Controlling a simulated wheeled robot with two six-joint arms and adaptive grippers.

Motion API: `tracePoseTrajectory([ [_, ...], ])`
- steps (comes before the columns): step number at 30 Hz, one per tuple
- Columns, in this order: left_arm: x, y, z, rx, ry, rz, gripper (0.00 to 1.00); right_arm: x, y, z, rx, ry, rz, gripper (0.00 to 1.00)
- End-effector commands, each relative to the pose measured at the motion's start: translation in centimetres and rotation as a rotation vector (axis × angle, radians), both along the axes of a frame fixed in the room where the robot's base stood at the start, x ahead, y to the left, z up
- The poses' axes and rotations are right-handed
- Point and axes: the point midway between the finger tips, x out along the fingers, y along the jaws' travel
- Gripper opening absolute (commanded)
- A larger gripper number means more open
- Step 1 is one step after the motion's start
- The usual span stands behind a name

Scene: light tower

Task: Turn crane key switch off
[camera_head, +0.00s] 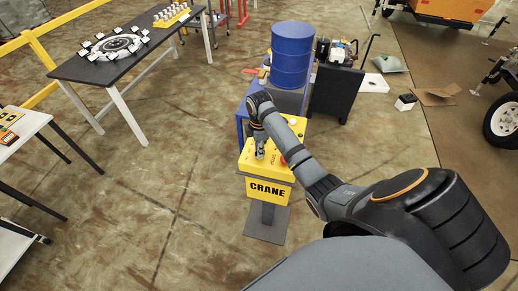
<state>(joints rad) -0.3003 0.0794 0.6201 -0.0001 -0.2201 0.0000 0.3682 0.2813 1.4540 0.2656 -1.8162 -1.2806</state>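The yellow crane control box (265,188), lettered CRANE on its front, stands on a grey pedestal ahead of me. A red button (283,160) shows on its top, beside my arm. My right arm reaches forward and bends down over the box. My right gripper (260,154) points down at the left part of the box top. It is small here, and whether its fingers are open or shut cannot be made out. The key switch is not visible and may be hidden by the gripper. My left gripper is not in view.
A blue barrel (292,55) and a dark cart (336,88) stand behind the box. A long dark table (98,70) with a round device (113,47) is at the upper left. A yellow railing (40,50) runs behind it. The floor left of the box is clear.

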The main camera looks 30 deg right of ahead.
Motion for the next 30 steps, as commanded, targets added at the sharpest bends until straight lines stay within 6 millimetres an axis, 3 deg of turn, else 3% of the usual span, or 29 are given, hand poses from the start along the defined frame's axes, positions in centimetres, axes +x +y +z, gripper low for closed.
tracePoseTrajectory([
  [11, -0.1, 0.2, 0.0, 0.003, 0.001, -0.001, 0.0, -0.2, 0.1, 0.0, 0.004, 0.007, 0.0, 0.3],
  [21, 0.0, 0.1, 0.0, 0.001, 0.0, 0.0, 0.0, -0.1, 0.0, 5.8, 0.003, 0.001, -0.001, 0.3],
  [30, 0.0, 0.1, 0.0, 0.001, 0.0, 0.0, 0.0, -0.2, 0.0, 7.2, 0.004, 0.004, 0.0, 0.3],
])
